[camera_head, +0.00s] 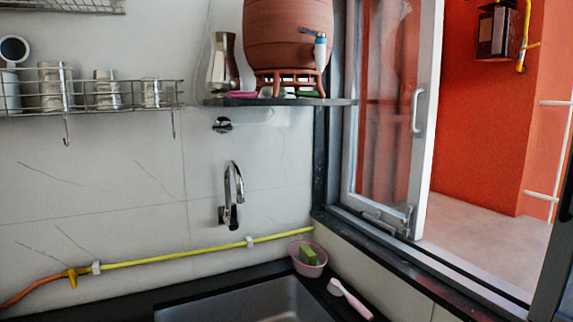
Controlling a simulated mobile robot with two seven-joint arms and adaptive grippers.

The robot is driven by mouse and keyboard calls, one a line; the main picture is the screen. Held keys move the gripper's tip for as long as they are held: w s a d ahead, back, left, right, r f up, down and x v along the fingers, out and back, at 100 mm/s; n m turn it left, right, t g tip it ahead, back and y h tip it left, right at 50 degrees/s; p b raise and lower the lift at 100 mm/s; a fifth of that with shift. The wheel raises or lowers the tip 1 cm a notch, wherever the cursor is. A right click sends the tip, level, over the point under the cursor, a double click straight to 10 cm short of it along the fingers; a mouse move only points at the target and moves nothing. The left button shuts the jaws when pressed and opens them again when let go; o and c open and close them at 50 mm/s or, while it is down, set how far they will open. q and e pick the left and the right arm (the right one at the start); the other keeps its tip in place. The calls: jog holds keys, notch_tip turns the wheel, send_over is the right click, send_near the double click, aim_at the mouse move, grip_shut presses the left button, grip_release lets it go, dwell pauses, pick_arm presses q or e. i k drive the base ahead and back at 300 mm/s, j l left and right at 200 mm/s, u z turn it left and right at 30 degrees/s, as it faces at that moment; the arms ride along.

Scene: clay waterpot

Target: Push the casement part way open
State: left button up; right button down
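The casement (386,110) is a glazed sash in a pale frame at the right of the head view. It stands at an angle to the dark window frame (319,170), with an open gap to its right. A white pull handle (417,110) is on its right stile. A metal stay or latch (385,222) sits at its bottom edge. Neither of my grippers shows in this view.
A clay waterpot (287,35) stands on a corner shelf (285,102) close to the casement. Below are a tap (232,190), a sink (250,303), a pink bowl with a sponge (308,262) and a brush (350,298). A wire rack (85,98) holds cups at left.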

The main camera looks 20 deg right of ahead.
aim_at(424, 116)
jog(key=z, duration=1.2)
